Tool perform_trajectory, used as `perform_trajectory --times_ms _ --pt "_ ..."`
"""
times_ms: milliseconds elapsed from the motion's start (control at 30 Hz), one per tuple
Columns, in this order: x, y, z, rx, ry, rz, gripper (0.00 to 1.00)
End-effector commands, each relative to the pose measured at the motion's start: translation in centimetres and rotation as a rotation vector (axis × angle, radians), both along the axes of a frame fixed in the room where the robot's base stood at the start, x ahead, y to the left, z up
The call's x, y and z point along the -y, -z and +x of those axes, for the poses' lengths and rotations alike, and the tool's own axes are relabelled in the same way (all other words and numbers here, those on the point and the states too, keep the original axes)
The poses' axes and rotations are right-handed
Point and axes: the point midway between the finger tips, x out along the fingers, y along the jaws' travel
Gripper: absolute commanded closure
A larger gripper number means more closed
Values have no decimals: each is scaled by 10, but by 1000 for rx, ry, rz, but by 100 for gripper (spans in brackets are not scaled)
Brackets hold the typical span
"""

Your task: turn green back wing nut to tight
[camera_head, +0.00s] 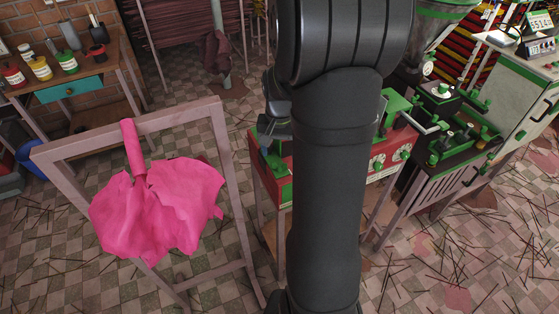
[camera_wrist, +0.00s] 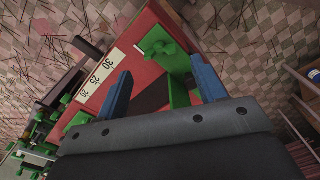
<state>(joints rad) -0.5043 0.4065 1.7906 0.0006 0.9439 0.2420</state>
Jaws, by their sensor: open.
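The red machine (camera_head: 350,185) with green fittings stands in the middle of the head view, largely behind my arm. Small green knobs or wing nuts (camera_head: 378,166) show on its front. I cannot tell which one is the back wing nut. In the wrist view, the red machine top (camera_wrist: 140,62) lies below my gripper (camera_wrist: 161,68), whose two blue fingers are spread apart with nothing gripped. A green bracket (camera_wrist: 176,62) shows between the fingers, nearer the right one. In the head view my gripper (camera_head: 268,145) is partly hidden by my arm, at the machine's left end.
A second green and black machine (camera_head: 460,135) stands close on the right. A grey-pink frame (camera_head: 235,180) with a bright pink cloth (camera_head: 155,215) stands on the left. A numbered white strip (camera_wrist: 97,78) lies on the red top. Thin sticks litter the tiled floor.

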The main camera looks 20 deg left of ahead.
Motion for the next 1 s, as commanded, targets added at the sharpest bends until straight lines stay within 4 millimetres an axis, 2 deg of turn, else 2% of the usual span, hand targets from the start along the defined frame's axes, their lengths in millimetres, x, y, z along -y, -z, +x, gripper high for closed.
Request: perform_trajectory --times_ms 100,300,667,733,900,933,1000 --pt "0 24 -1 -4 0 -2 36" --pt "0 46 0 0 0 0 36" --pt "0 53 0 2 0 1 36" --pt "0 53 0 2 0 1 44" --pt "0 52 0 1 0 1 78" --pt "0 52 0 1 0 1 81" --pt "0 52 0 1 0 1 81"
